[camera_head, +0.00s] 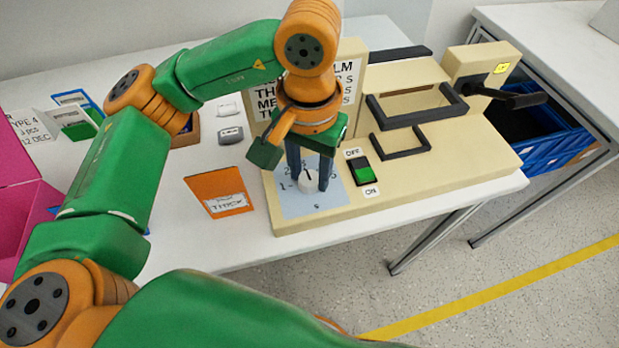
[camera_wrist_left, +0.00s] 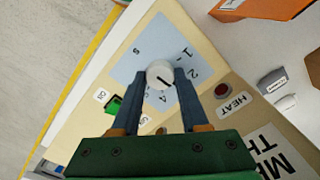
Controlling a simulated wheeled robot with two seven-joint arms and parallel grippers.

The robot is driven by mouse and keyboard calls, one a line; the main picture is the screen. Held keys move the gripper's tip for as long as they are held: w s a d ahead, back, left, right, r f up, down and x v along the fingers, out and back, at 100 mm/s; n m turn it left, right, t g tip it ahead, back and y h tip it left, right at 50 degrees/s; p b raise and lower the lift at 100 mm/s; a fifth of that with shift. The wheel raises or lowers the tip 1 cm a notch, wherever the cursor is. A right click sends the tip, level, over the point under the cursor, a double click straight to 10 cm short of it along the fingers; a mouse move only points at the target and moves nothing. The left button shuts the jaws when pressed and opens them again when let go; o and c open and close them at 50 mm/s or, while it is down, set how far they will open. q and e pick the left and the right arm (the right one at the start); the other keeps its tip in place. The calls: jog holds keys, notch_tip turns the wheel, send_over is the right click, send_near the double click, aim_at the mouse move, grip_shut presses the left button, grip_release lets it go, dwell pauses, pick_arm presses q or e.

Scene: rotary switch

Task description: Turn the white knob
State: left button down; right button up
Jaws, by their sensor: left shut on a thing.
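The white knob (camera_head: 308,182) stands on a pale blue dial plate (camera_head: 326,204) with numbers, at the front left of a beige panel. In the left wrist view the knob (camera_wrist_left: 160,74) is round, with a dark pointer line on top, and sits between the two fingertips. My left gripper (camera_head: 309,184) reaches down from above and is shut on the knob, one dark finger on each side. The fingers hide part of the dial and its numbers. My right gripper is not in view.
A green rocker switch (camera_head: 364,174) sits right of the dial, with dark handles (camera_head: 400,140) behind it. An orange card (camera_head: 220,193) stands to the left. A blue crate (camera_head: 545,140) is at the right. The table's front edge is close to the panel.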

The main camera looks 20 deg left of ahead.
aim_at(310, 178)
pick_arm(q)
jog(key=m+b, duration=0.1)
jog(key=m, duration=0.2)
jog(key=shift+f+m, duration=0.1)
jog(key=shift+m, duration=0.3)
jog(key=m, duration=0.4)
jog(key=shift+m+b, duration=0.3)
jog(key=shift+b, duration=0.05)
jog(key=shift+c, duration=2.1)
grip_release()
notch_tip(310, 178, up, 7)
jog(key=shift+r+p, duration=0.2)
jog(key=shift+p, duration=0.9)
jog(key=shift+f, duration=0.1)
